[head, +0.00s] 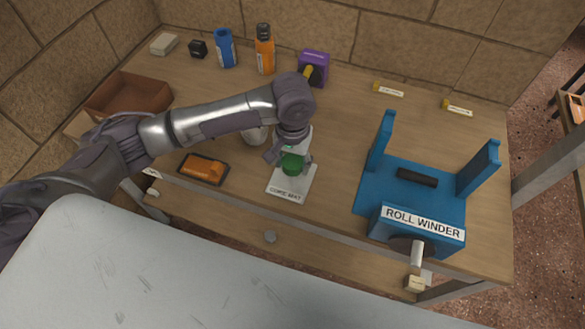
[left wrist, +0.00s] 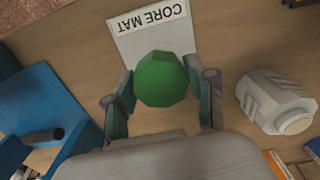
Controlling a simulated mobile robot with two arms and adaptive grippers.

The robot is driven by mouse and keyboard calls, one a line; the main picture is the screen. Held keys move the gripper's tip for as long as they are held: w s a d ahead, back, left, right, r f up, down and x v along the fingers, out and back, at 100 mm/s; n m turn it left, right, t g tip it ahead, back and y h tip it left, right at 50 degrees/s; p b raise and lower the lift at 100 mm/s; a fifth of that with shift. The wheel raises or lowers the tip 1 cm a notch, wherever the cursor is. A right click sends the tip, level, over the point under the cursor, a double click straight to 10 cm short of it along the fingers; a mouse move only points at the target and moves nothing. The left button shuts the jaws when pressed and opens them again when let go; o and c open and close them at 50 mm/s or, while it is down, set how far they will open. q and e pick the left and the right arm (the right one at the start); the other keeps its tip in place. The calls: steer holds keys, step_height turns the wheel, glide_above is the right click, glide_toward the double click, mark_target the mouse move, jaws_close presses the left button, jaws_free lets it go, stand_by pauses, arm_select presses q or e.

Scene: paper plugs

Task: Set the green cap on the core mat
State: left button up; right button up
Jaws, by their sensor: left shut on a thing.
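The green cap (head: 292,164) is between the fingers of my left gripper (head: 288,160), over the white core mat (head: 292,184) labelled CORE MAT. In the left wrist view my left gripper (left wrist: 163,100) is shut on the green cap (left wrist: 161,79), with one finger on each side. The core mat (left wrist: 148,45) lies beyond and below the cap there. I cannot tell whether the cap touches the mat. My right gripper does not show in either view.
A blue roll winder (head: 412,195) stands right of the mat. A brown box (head: 128,97), bottles and a purple block (head: 314,67) stand farther back.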

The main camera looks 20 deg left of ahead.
mark_target(292, 171)
arm_select(q)
steer(key=shift+f, duration=1.9)
steer(key=o, duration=1.3)
steer(key=shift+f, duration=0.15)
step_height(292, 171, up, 12)
steer(key=shift+r, duration=0.2)
steer(key=shift+f, duration=0.1)
